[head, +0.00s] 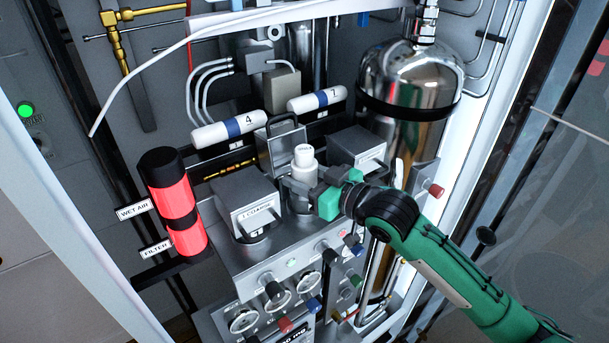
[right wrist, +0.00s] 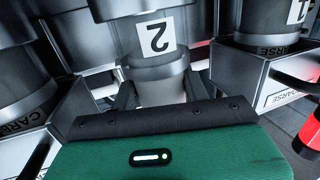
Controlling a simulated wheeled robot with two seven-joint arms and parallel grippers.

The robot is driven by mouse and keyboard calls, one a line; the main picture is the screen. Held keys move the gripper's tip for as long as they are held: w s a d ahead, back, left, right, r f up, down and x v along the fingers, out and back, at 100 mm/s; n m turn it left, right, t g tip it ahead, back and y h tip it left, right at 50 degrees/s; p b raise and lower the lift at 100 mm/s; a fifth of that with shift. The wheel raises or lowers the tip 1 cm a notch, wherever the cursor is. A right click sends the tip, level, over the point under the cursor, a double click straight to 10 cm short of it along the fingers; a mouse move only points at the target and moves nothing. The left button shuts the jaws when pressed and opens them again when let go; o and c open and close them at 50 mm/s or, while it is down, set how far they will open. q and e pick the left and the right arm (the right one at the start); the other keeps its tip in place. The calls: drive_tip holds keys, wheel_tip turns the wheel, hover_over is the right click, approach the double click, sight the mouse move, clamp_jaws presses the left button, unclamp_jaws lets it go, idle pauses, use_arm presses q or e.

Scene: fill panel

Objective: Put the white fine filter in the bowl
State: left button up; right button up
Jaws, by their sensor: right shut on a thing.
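The white fine filter (head: 304,172) stands upright on the panel's shelf area, between two grey metal housings. My right gripper (head: 302,188) reaches in from the right and is shut on the filter's lower part. My left gripper is not in view.
A housing labelled "1 COARSE" (head: 246,196) stands left of the filter and another grey housing (head: 358,150) stands right. A handled metal box (head: 281,148) is close behind. White cylinders marked 4 (head: 212,134) and 7 (head: 301,103) lie farther back.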

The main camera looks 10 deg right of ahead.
drive_tip(key=shift+f, duration=0.35)
drive_tip(key=o, duration=1)
drive_tip(key=shift+s+d+b, duration=0.3)
drive_tip(key=shift+s+d, duration=0.05)
drive_tip(key=shift+s, duration=0.05)
drive_tip(key=b+v, duration=0.4)
drive_tip(key=v, duration=0.7)
